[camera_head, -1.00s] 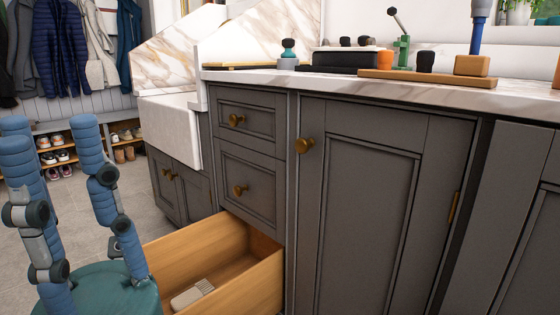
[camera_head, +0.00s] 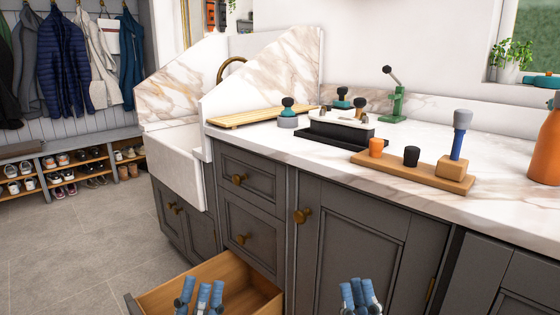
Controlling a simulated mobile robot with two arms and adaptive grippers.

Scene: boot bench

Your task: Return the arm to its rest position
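My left gripper (camera_head: 202,289) is at the bottom edge, in front of the open drawer. Its blue fingers point up and stand apart, with nothing between them. My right gripper (camera_head: 360,287) is at the bottom edge, in front of the grey cabinet door. Its blue fingers also stand a little apart and hold nothing visible. The lower parts of both grippers are cut off by the frame.
The wooden drawer (camera_head: 250,299) is pulled out under the counter; its inside is partly hidden. The marble counter (camera_head: 300,151) holds a wooden tool stand (camera_head: 413,172), a black-based machine (camera_head: 341,136) and a board (camera_head: 262,117). A white sink (camera_head: 175,170) is left; floor (camera_head: 70,240) is clear.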

